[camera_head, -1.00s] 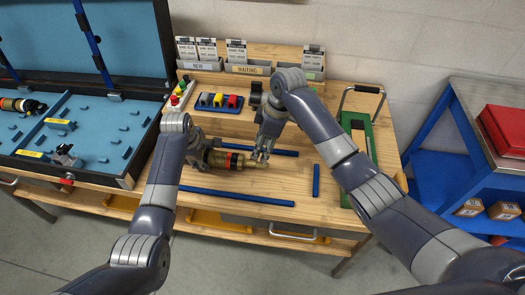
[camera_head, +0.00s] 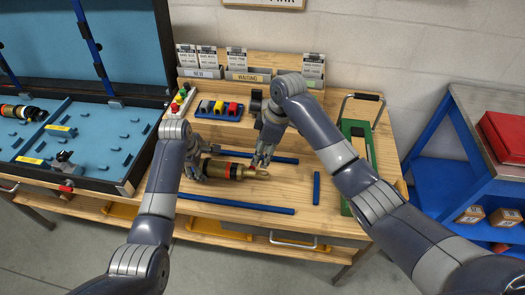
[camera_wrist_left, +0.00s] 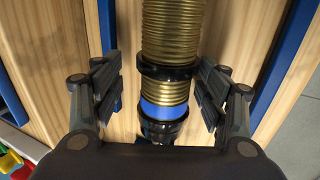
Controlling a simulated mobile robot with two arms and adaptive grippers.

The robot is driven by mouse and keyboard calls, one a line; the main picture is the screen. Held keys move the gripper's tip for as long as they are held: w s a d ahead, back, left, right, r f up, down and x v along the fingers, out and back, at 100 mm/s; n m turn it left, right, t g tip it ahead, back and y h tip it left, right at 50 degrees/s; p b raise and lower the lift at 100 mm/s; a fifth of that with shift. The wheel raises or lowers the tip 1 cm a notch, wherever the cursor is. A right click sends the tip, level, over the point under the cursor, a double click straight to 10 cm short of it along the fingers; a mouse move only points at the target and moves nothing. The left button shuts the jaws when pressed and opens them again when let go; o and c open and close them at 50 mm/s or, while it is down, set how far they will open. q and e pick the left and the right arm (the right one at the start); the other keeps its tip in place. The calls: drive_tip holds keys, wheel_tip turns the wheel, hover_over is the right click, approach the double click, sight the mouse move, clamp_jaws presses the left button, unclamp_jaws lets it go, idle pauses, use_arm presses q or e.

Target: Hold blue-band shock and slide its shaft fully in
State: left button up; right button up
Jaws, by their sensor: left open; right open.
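The shock (camera_head: 225,171) lies on the wooden bench, gold with dark rings and a red patch in the head view. In the left wrist view its blue band (camera_wrist_left: 164,110) sits below the gold coil, near a black end. My left gripper (camera_head: 197,166) is at the shock's left end. In the left wrist view its open fingers (camera_wrist_left: 158,93) stand on both sides of the blue-band end, with gaps visible. My right gripper (camera_head: 262,162) is open above the narrow right end of the shock; contact there cannot be told.
Blue rails (camera_head: 236,204) lie in front of and behind the shock. A short blue bar (camera_head: 316,187) and a green stand (camera_head: 350,130) are to the right. An open blue case (camera_head: 100,140) holds another shock (camera_head: 20,112). A blue tray (camera_head: 219,116) sits behind.

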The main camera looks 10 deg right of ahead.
use_arm(q)
drive_tip(key=v, duration=1.1)
drive_tip(key=shift+s+a, duration=0.1)
